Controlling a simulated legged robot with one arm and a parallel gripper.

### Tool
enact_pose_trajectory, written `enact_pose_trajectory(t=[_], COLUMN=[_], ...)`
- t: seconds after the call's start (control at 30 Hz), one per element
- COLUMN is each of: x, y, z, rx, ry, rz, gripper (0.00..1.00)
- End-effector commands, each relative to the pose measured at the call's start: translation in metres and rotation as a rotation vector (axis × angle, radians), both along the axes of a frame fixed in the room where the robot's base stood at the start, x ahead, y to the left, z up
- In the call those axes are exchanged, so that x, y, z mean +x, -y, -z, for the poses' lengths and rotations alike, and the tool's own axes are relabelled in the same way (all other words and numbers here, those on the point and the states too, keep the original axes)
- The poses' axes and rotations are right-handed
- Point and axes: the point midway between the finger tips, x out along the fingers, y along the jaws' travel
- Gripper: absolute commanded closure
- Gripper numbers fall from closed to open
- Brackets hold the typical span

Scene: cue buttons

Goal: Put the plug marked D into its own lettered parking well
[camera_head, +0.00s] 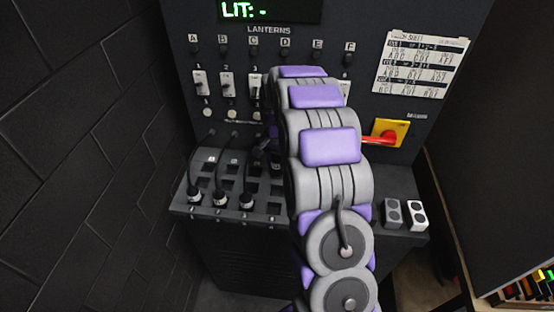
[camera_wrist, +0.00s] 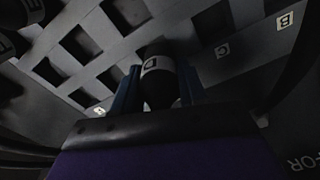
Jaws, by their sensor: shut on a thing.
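In the wrist view the plug marked D (camera_wrist: 158,66) is dark with a pale band bearing the letter. It sits between the two blue fingers of my gripper (camera_wrist: 158,85), which is shut on it. Dark square wells in the grey desk (camera_wrist: 75,75) lie just beyond and to the left of it. I cannot tell whether the plug's tip is above a well or inside one.
Three cabled plugs (camera_head: 193,197), (camera_head: 220,198), (camera_head: 247,198) stand in the front left wells. The panel behind carries lettered lanterns, switches and a yellow plate with a red handle (camera_head: 388,133). Two rocker blocks (camera_head: 405,213) sit at the desk's right. Cables arch above the desk.

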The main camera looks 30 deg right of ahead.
Motion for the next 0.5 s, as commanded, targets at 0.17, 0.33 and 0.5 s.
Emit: enact_pose_trajectory(t=[0.17,0.33,0.5], x=[0.000,-0.001,-0.001], y=[0.001,0.000,-0.001], z=[0.005,0.010,0.014], rx=[0.001,0.000,0.000], ry=[-0.001,-0.001,-0.001], rz=[0.001,0.000,0.000], gripper=[0.91,0.91,0.91])
